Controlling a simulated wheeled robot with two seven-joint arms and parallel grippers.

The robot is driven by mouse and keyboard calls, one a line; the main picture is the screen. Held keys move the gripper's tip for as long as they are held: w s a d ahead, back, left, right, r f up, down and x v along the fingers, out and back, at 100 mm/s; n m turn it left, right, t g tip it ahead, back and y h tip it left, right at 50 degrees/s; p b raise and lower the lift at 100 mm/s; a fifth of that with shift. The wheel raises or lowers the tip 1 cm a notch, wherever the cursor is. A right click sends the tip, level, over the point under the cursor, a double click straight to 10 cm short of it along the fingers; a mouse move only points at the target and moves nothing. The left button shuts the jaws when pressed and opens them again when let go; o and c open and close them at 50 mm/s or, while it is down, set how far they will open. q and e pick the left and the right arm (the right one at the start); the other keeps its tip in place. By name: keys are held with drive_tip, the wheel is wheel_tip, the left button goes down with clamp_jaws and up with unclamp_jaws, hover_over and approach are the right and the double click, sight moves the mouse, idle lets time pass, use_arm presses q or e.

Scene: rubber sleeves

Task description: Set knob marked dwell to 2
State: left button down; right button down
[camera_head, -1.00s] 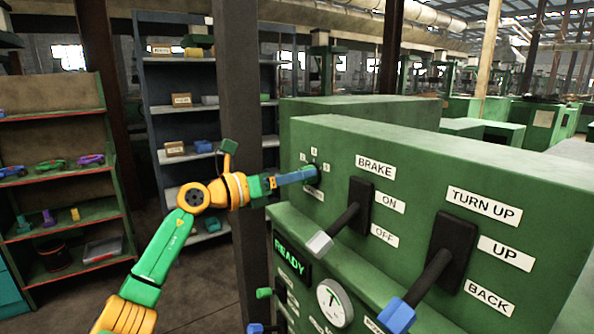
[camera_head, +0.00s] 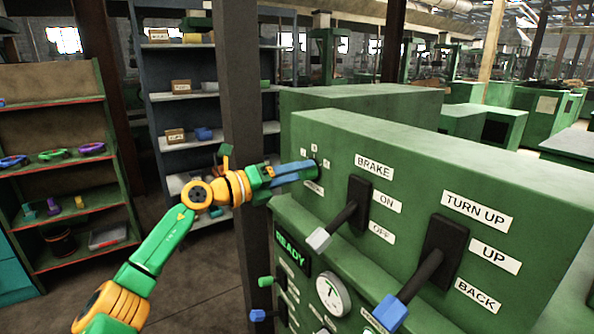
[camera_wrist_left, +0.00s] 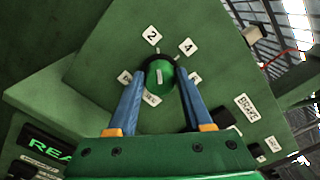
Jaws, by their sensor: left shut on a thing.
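The dwell knob (camera_wrist_left: 159,76) is round and green with a pale mark, on the green machine's face. In the left wrist view the mark stands roughly upright in the picture, near the direction of the label 2 (camera_wrist_left: 152,35); its exact setting is hard to tell. The label 4 (camera_wrist_left: 188,46) lies up and right of the knob. My left gripper (camera_wrist_left: 161,72) has its blue fingers shut on the knob's two sides. In the head view my left gripper (camera_head: 314,169) reaches the panel's left part and hides most of the knob. My right gripper is not in view.
The brake lever (camera_head: 341,226) and the turn up lever (camera_head: 418,279) stick out from the green machine (camera_head: 420,160) to the right of the knob. A READY display (camera_head: 293,250) and a gauge (camera_head: 332,295) sit below. A dark post (camera_head: 240,110) stands behind my left arm.

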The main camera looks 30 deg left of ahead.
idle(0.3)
use_arm(q)
drive_tip(key=shift+c, duration=1.6)
unclamp_jaws()
drive_tip(key=shift+w, duration=0.1)
drive_tip(key=s+b, duration=0.1)
drive_tip(key=s+a+f+b, duration=0.1)
drive_tip(key=b, duration=0.1)
drive_tip(key=shift+s+f, duration=0.15)
drive_tip(key=shift+s, duration=0.15)
drive_tip(key=s+b, duration=0.1)
drive_tip(key=s+a+r+b, duration=0.1)
drive_tip(key=s+b, duration=0.1)
drive_tip(key=s, duration=0.1)
drive_tip(key=shift+a+r, duration=0.15)
drive_tip(key=shift+a, duration=0.15)
